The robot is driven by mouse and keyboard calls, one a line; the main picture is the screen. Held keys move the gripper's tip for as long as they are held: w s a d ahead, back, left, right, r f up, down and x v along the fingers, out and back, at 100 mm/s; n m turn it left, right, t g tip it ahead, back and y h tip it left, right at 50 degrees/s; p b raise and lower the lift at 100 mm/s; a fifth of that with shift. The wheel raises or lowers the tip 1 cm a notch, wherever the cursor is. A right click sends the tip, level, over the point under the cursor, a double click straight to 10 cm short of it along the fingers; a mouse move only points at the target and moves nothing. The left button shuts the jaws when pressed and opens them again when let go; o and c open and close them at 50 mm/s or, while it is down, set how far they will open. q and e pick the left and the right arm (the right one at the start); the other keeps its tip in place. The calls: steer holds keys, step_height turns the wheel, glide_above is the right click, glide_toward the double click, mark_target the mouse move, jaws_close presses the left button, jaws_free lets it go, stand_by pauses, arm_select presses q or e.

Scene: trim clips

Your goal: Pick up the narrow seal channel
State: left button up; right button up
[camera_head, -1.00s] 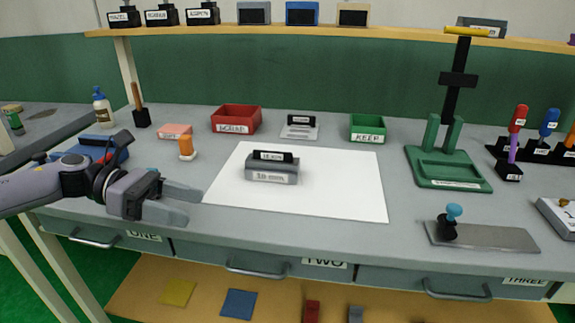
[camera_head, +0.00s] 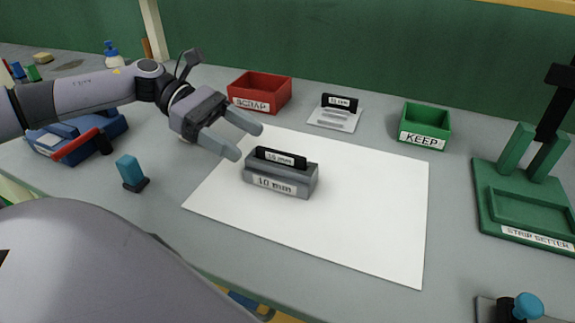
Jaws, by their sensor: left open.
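A grey block (camera_head: 295,187) labelled 10 mm sits on the white sheet (camera_head: 350,225). A black piece (camera_head: 281,158) with a small white label rests at its top. No label names the narrow seal channel, so I cannot tell for sure which part it is. A second black labelled piece (camera_head: 339,103) stands on a pale card at the back. My left gripper (camera_head: 251,141) is open and empty, its fingers pointing right, just left of and behind the grey block, apart from it. My right gripper is not in view.
A red SCRAP bin (camera_head: 258,108) and a green KEEP bin (camera_head: 425,141) stand at the back. A green strip setter (camera_head: 485,207) is at right. The sheet's right part is clear.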

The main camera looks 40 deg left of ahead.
mark_target(269, 154)
arm_select(q)
steer(key=shift+p+x, duration=0.3)
steer(key=shift+x, duration=0.9)
steer(key=shift+p+x, duration=0.4)
steer(key=shift+x, duration=1.55)
steer(key=shift+w, duration=0.1)
steer(key=c, duration=0.9)
